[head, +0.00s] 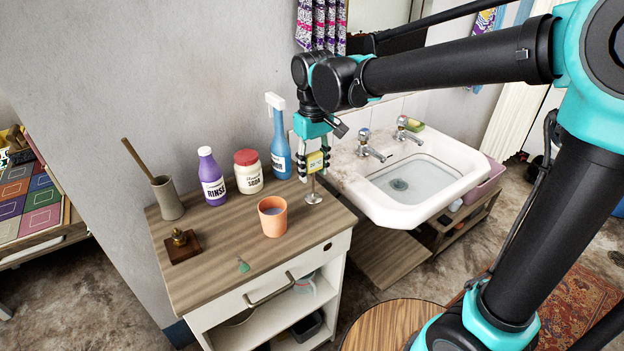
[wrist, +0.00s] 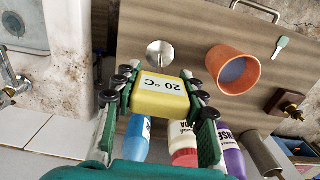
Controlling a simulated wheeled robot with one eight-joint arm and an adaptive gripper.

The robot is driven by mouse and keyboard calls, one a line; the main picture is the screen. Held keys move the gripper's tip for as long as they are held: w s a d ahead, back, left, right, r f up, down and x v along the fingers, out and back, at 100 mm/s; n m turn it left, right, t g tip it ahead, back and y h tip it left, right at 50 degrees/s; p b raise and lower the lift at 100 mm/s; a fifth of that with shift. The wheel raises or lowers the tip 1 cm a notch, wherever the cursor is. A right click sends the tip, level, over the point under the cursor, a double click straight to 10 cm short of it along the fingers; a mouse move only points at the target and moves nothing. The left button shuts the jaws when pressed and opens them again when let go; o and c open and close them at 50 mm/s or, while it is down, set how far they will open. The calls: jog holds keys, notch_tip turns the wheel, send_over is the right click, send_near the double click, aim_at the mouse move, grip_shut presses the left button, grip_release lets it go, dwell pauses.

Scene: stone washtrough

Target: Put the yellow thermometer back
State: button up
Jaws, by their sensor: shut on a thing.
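The yellow thermometer (head: 316,162) is a small block held between the fingers of my gripper (head: 314,168), above the right end of the wooden counter. In the wrist view the thermometer (wrist: 160,96) shows a white face reading "20 °C", with my gripper (wrist: 158,84) shut on its sides. A metal stand with a round base (head: 313,198) is on the counter just below it, and a thin stem rises toward the block. The stand's disc (wrist: 160,53) also shows in the wrist view. I cannot tell whether block and stem touch.
An orange cup (head: 272,216) with bluish contents stands close left of the stand. The sink (head: 412,185) is to the right. The counter's front right is mostly clear.

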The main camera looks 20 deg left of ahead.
aim_at(312, 196)
jog(key=shift+a+f, duration=0.1)
jog(key=shift+f, duration=1.75)
jog(key=shift+f, duration=0.1)
jog(key=o, duration=1.4)
